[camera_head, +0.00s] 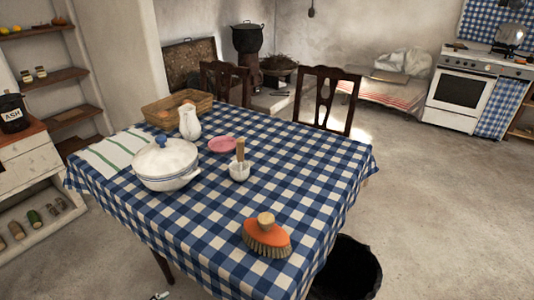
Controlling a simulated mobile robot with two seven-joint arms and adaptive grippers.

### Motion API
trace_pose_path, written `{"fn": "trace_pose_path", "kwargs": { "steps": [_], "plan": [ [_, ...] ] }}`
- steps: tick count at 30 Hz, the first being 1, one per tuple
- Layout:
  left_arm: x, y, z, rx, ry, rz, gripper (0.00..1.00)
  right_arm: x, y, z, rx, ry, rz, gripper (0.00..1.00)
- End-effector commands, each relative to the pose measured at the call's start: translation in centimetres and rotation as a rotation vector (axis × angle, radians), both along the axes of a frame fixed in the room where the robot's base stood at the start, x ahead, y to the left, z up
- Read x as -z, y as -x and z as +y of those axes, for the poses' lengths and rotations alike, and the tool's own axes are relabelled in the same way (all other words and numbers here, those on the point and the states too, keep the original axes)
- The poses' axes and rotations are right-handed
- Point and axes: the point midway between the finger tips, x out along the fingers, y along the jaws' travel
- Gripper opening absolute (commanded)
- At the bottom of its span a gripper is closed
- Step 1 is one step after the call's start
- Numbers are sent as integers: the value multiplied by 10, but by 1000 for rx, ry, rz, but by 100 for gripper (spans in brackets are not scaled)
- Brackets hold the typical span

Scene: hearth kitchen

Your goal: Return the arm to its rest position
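The table (310,165) has a blue and white checked cloth. On it stand a white lidded pot (166,165) with a blue knob, a white jug (189,122), a pink plate (222,145) and a white mortar (239,171) with a wooden pestle (240,150). An orange brush (266,235) lies bristles down near the front. A wicker basket (168,112) holds a few items at the back left.
A dark bin (347,270) stands on the floor by the table's front right. Chairs (328,98) stand behind the table. Shelves and a drawer unit (28,158) line the left; a stove (464,92) is back right. The floor at right (450,200) is clear.

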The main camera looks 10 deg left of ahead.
Motion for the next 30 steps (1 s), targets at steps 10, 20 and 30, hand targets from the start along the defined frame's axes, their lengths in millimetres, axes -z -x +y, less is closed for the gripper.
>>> {"fn": "trace_pose_path", "kwargs": {
  "steps": [10, 20, 30],
  "plan": [
    [51, -3, -77, 17, 357, -149, 74, -9, 1, 3, -1, -10, 0, 40],
    [64, 3, -104, -6, 532, -233, 74, -6, 5, 3, 0, -13, 12, 40],
    [64, 3, -104, -6, 534, -234, 74, -4, 6, 3, 1, -12, 16, 40]
  ]
}}
